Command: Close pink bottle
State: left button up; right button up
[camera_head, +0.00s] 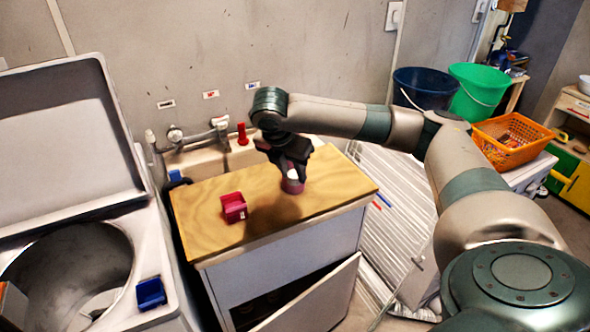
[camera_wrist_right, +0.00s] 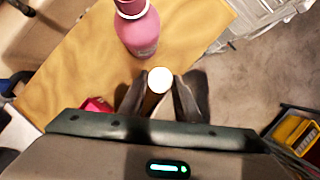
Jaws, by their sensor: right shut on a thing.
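The pink bottle (camera_head: 292,187) stands on the wooden cabinet top, mostly hidden by my right gripper in the head view. In the right wrist view the bottle (camera_wrist_right: 140,36) shows beyond the fingertips, and its upper end runs to the top edge of the frame. My right gripper (camera_head: 291,170) points down from above. It is shut on a round white cap (camera_wrist_right: 160,79), which sits between its fingertips in the wrist view, apart from the bottle there. The cap (camera_head: 292,174) also shows as a small white spot in the head view. My left gripper is not in view.
A small red box (camera_head: 233,208) stands on the wooden top (camera_head: 205,193), left of the bottle. A sink with taps lies behind. An open washer (camera_head: 70,270) with a blue box (camera_head: 151,293) is at left. The cabinet door (camera_head: 315,300) hangs open. Buckets and an orange basket (camera_head: 510,140) are right.

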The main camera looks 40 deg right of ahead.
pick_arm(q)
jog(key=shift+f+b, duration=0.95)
pick_arm(e)
jog(key=s+a+f+m+g+y, duration=0.1)
jog(key=s+a+m+g, duration=0.1)
jog(key=s+a+m, duration=0.2)
jog(key=s+a+f+m+g+y, duration=0.1)
jog(key=s+a+m, duration=0.3)
jog(key=a+m, duration=0.7)
jog(key=s+a+f+m+g+y, duration=0.1)
jog(key=s+a+m+g+y, duration=0.1)
jog(key=a+m, duration=0.5)
jog(key=shift+s+a+f+g, duration=0.15)
jog(key=shift+s+a+g, duration=0.45)
jog(key=shift+s+a, duration=0.4)
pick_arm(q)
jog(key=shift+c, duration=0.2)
